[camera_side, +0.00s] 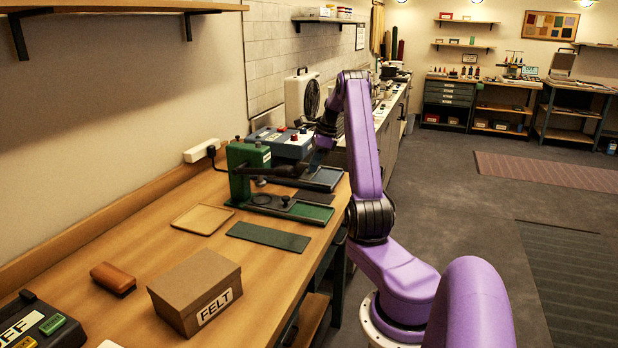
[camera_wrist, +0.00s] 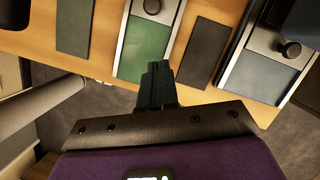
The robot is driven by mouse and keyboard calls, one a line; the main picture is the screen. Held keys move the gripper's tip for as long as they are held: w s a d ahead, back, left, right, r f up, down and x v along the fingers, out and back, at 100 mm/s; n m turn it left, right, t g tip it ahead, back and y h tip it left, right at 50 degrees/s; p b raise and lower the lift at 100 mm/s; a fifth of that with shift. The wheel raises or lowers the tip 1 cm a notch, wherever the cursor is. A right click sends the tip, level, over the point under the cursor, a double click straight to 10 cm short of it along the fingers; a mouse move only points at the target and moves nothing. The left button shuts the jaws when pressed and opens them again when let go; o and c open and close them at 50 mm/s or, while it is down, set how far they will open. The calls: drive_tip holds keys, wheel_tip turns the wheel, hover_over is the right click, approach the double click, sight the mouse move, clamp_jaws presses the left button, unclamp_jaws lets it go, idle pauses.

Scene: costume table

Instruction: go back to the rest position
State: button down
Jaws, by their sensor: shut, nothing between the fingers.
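My gripper (camera_wrist: 158,70) is shut and empty in the wrist view, its dark fingers together over the front end of the green press's bed (camera_wrist: 146,48). In the side view my gripper (camera_side: 316,161) is small and dark, pointing down beside the blue press (camera_side: 283,143). My purple arm rises from its base and bends down over the bench. How high the fingertips are above the bed is hard to tell.
The green press (camera_side: 240,170) stands on the bench (camera_side: 160,252). A fan (camera_side: 302,98) stands behind. Open floor lies to the right.

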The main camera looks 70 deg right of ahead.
drive_tip(key=shift+s+d+r, duration=0.15)
drive_tip(key=shift+s+r, duration=0.05)
drive_tip(key=shift+r, duration=0.45)
